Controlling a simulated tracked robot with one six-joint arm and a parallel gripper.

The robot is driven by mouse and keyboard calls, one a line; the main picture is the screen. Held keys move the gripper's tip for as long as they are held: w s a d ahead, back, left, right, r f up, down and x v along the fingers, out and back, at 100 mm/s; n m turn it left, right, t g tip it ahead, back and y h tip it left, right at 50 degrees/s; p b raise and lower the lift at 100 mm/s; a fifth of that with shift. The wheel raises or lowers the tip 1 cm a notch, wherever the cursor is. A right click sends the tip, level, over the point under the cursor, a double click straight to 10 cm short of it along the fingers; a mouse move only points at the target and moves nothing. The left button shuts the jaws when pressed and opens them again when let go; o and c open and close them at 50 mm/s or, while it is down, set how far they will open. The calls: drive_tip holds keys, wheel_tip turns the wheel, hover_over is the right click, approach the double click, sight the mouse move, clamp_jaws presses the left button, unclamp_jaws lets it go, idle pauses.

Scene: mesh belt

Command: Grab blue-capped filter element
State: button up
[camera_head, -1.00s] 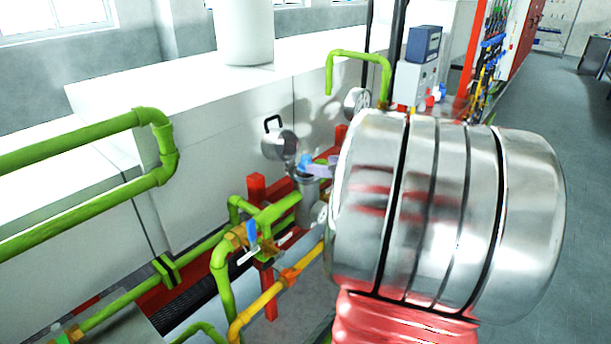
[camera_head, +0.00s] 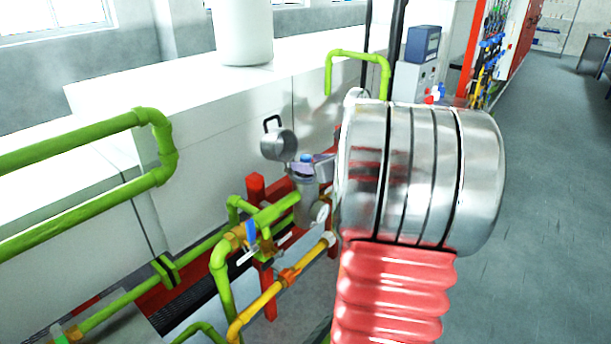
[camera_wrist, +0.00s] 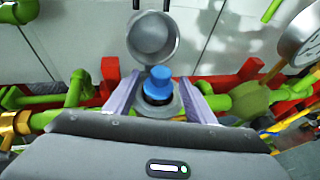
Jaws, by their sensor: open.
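The blue-capped filter element (camera_wrist: 158,84) sits in the open top of a grey filter housing (camera_wrist: 172,105) in the wrist view. In the head view its blue cap (camera_head: 307,158) shows small above the housing (camera_head: 305,186). My gripper (camera_wrist: 159,88) is open, with one pale purple finger on each side of the blue cap. The fingers appear apart from the cap, and I cannot tell how deep they reach. In the head view my gripper (camera_head: 312,166) is partly hidden behind my silver and red arm.
An open round metal lid (camera_head: 279,145) with a black handle stands behind the housing. Green pipes (camera_head: 225,270), a yellow pipe (camera_head: 262,302) and red supports (camera_head: 257,190) crowd around it. A round gauge (camera_wrist: 303,38) is at right. Grey floor lies open at right.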

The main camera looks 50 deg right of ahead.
drive_tip(key=shift+x, duration=1.2)
drive_tip(key=shift+c, duration=0.5)
drive_tip(key=c, duration=0.8)
drive_tip(key=shift+r, duration=0.1)
wheel_tip(320, 180, up, 10)
drive_tip(key=shift+f, duration=0.1)
drive_tip(key=shift+c, duration=0.2)
